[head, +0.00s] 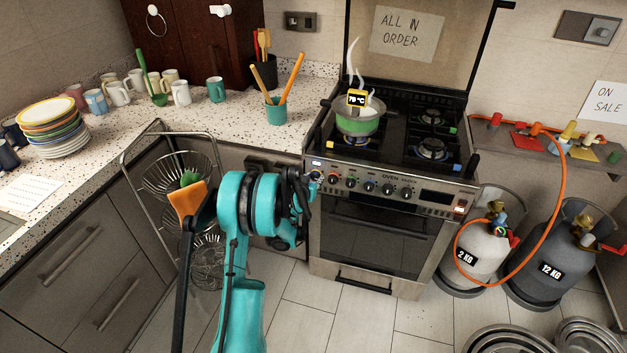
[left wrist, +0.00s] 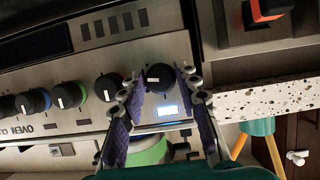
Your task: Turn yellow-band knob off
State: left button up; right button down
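The stove (head: 400,235) has a row of black knobs along its front panel, which also shows in the left wrist view (left wrist: 85,128). My left gripper (head: 316,180) is at the left end of this row. In the left wrist view its two fingers (left wrist: 162,82) are apart, one on each side of the end knob (left wrist: 160,76), with small gaps beside it. I cannot clearly make out a yellow band on any knob. My right gripper is not in view.
A steaming pot (head: 357,118) with a temperature tag stands on the left of the hob. A wire basket rack (head: 160,175) is left of my arm. Gas cylinders (head: 488,250) with an orange hose stand right of the stove. Pans lie on the floor at bottom right.

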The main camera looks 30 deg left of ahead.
pick_arm(q)
jog(key=shift+n, duration=0.3)
jog(key=n+h, duration=0.2)
jog(key=n, duration=0.1)
jog(key=shift+a+t+h, duration=0.15)
jog(key=shift+t+h, duration=0.15)
jog(key=shift+t, duration=0.1)
jog(key=n+t+h, duration=0.1)
jog(key=n, duration=0.2)
jog(key=shift+f, duration=0.1)
jog(key=n+t+h, duration=0.1)
jog(key=n, duration=0.1)
jog(key=n+h, duration=0.1)
jog(key=n, duration=0.1)
jog(key=shift+f+n+t, duration=0.1)
jog(key=shift+n+t, duration=0.2)
jog(key=shift+t, duration=0.1)
jog(key=shift+f+n+t, duration=0.1)
jog(key=shift+n+t, duration=0.8)
jog(key=shift+n, duration=1.2)
jog(key=o, duration=0.9)
jog(key=shift+s, duration=0.15)
